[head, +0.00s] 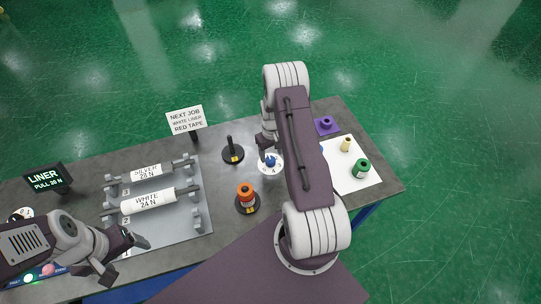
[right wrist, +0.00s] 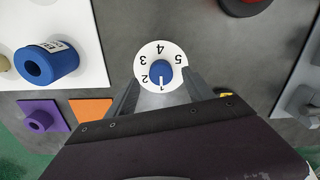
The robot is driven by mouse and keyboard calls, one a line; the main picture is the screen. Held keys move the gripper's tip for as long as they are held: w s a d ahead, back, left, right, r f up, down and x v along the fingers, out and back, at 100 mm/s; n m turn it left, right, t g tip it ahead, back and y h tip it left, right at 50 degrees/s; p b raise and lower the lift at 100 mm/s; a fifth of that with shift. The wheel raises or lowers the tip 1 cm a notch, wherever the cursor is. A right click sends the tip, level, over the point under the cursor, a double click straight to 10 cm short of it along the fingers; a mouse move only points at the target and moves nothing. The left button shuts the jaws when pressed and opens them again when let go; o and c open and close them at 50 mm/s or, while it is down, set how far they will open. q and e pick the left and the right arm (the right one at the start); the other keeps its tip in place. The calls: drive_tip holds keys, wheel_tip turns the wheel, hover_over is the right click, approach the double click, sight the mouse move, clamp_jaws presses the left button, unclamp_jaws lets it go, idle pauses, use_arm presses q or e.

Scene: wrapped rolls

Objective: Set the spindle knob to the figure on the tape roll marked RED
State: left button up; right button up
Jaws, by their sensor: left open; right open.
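The spindle knob (right wrist: 161,72) is blue, on a round white dial (right wrist: 150,50) with figures around it. Its white line points down in the right wrist view, near the lower rim; the figure there is not clear. My right gripper (right wrist: 161,80) is open, a finger on either side of the knob; contact is unclear. In the head view the knob (head: 270,161) sits below this gripper (head: 267,146). An orange-red tape roll (head: 246,191) stands on a black base; its label is too small to read. I see no legible RED mark on a roll. My left gripper (head: 122,258) is open over the front left.
A rack (head: 203,218) holds SILVER and WHITE rolls. A sign (head: 186,120) reads white liner, red tape. A black peg (head: 231,148) stands left of the dial. A white mat (head: 371,176) holds green (head: 360,168), tan and blue rolls; a purple roll (head: 326,122) is behind.

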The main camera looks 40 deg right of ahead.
sight(271, 160)
drive_tip(key=f, duration=0.1)
drive_tip(key=w+f, duration=0.1)
drive_tip(key=f, duration=0.1)
drive_tip(key=shift+f, duration=0.15)
drive_tip(key=shift+w+f+p, duration=0.1)
drive_tip(key=shift+f+p, duration=0.2)
drive_tip(key=shift+f, duration=0.05)
drive_tip(key=shift+s+r, duration=0.1)
drive_tip(key=shift+s, duration=0.35)
drive_tip(key=shift+w, duration=0.15)
clamp_jaws()
use_arm(q)
drive_tip(key=shift+w+r, duration=0.3)
drive_tip(key=shift+r, duration=0.15)
drive_tip(key=shift+f, duration=0.1)
